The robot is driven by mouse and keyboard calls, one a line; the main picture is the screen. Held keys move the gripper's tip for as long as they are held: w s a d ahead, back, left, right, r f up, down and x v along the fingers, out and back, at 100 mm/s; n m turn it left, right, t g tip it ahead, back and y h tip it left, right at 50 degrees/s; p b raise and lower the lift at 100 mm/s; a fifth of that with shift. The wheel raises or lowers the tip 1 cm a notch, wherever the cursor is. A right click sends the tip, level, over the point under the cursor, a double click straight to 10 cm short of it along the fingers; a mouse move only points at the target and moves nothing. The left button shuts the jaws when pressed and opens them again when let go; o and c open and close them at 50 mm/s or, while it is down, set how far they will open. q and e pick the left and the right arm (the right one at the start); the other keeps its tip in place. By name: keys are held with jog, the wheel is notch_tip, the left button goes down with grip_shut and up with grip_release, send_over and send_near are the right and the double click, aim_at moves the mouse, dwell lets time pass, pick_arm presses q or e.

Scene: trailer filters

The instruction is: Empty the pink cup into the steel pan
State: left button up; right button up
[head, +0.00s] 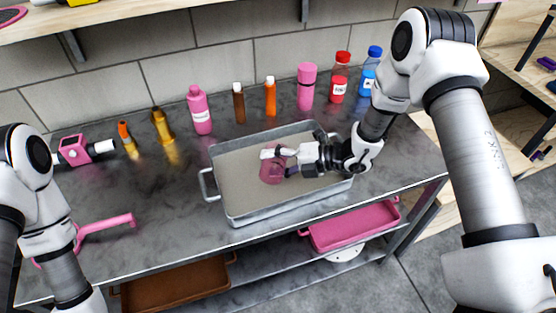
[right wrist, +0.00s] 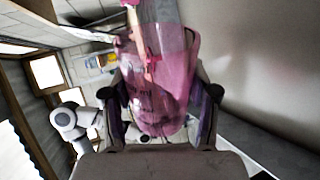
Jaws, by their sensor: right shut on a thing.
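The steel pan (head: 210,185) is a wide grey rectangular tray with loop handles, on the dark counter. Its light, flat inside looks even. The pink cup (head: 272,170) is see-through and is held over the pan's middle. My right gripper (head: 285,160) reaches in from the right and is shut on it. In the right wrist view the cup (right wrist: 160,75) sits between both fingers (right wrist: 160,118), and the room behind looks rolled, so the cup appears tilted. I cannot tell what is left inside it. My left gripper is out of view; only arm links show at the left.
Several bottles, including a pink one (head: 200,110) and a red one (head: 340,78), stand along the wall behind the pan. A pink handled thing (head: 105,222) lies on the left counter. A pink tray (head: 355,226) and a brown tray (head: 175,287) are on the shelf below.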

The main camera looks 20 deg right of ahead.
aim_at(282, 147)
jog(key=shift+w+d+r+m+g+y+p, duration=0.1)
jog(key=shift+w+r+m+g+y+p, duration=0.15)
jog(key=shift+r+m+p, duration=0.2)
dwell(0.8)
jog(key=shift+w+d+r+m+g+y+p, duration=0.15)
jog(key=shift+w+m+g+y+p, duration=0.1)
jog(key=shift+m, duration=0.3)
jog(key=shift+w+d+r+m+g+y+p, duration=0.1)
jog(key=shift+r+m+g+p, duration=0.1)
jog(key=shift+m, duration=0.3)
dwell(1.1)
jog(key=shift+w+d+r+m+g, duration=0.2)
jog(key=shift+w+m+g, duration=0.15)
jog(key=shift+m, duration=0.35)
dwell(0.8)
jog(key=shift+w+d+r+m+y, duration=0.15)
jog(key=shift+w+m+y, duration=0.25)
jog(key=shift+m, duration=0.3)
dwell(0.7)
jog(key=shift+s, duration=0.1)
dwell(0.8)
jog(key=shift+s+a+f+n+h, duration=0.2)
jog(key=shift+s+a+n+h, duration=0.15)
jog(key=shift+n, duration=0.35)
jog(key=shift+s+f+n, duration=0.2)
jog(key=shift+n, duration=0.2)
jog(key=shift+s, duration=0.1)
